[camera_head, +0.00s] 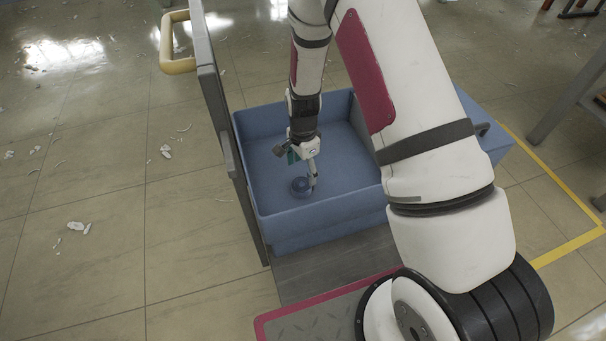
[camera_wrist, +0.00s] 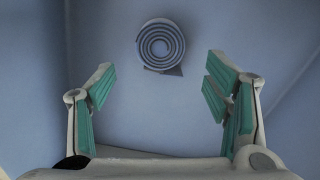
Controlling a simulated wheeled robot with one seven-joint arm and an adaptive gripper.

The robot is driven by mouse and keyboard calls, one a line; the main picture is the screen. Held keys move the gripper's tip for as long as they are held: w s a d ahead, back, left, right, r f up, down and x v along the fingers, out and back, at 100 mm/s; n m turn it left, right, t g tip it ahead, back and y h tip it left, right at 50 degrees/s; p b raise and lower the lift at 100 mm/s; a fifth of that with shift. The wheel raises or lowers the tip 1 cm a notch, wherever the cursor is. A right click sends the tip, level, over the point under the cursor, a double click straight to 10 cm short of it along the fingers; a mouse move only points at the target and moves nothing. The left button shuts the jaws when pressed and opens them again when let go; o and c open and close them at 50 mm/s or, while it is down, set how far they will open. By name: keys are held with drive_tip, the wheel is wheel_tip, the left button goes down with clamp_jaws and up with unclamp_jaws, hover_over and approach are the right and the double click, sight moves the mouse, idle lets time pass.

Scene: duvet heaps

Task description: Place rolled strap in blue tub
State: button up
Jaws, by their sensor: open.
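The rolled strap (camera_wrist: 160,46) is a grey-blue spiral coil. In the wrist view it lies on the blue floor of the tub, beyond the fingertips and near the middle. The head view shows it as a small dark roll (camera_head: 300,185) on the tub floor. The blue tub (camera_head: 345,208) is a large open box. My gripper (camera_head: 305,165) is inside the tub, just above and beside the roll. In the wrist view my gripper (camera_wrist: 160,92) has its green-padded fingers spread wide, with nothing between them. Part of the tub is hidden behind my arm.
The tub stands on a cart with a grey upright panel (camera_head: 212,100) and a cream handle (camera_head: 178,45) at its left. Tub walls surround the gripper closely. Pale scraps (camera_head: 77,226) litter the tiled floor. A grey table leg (camera_head: 565,105) stands at the right, beyond a yellow floor line (camera_head: 570,246).

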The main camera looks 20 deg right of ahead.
drive_tip(key=shift+r+p, duration=0.6)
drive_tip(key=shift+r, duration=1.85)
wheel_tip(320, 180, up, 13)
drive_tip(key=n, duration=0.3)
hover_over(303, 183)
drive_tip(key=s, duration=0.3)
drive_tip(key=s+r+n, duration=0.4)
drive_tip(key=s+r, duration=0.5)
drive_tip(key=r, duration=0.3)
drive_tip(key=s+r+n, duration=0.4)
drive_tip(key=s, duration=0.8)
drive_tip(key=s+d+r+n, duration=0.1)
drive_tip(key=s+r+n, duration=0.3)
drive_tip(key=s, duration=0.8)
drive_tip(key=shift+s+r, duration=0.15)
drive_tip(key=shift+r, duration=0.25)
wheel_tip(303, 183, up, 28)
drive_tip(key=t+p, duration=0.4)
drive_tip(key=p, duration=2.2)
drive_tip(key=shift+d, duration=0.35)
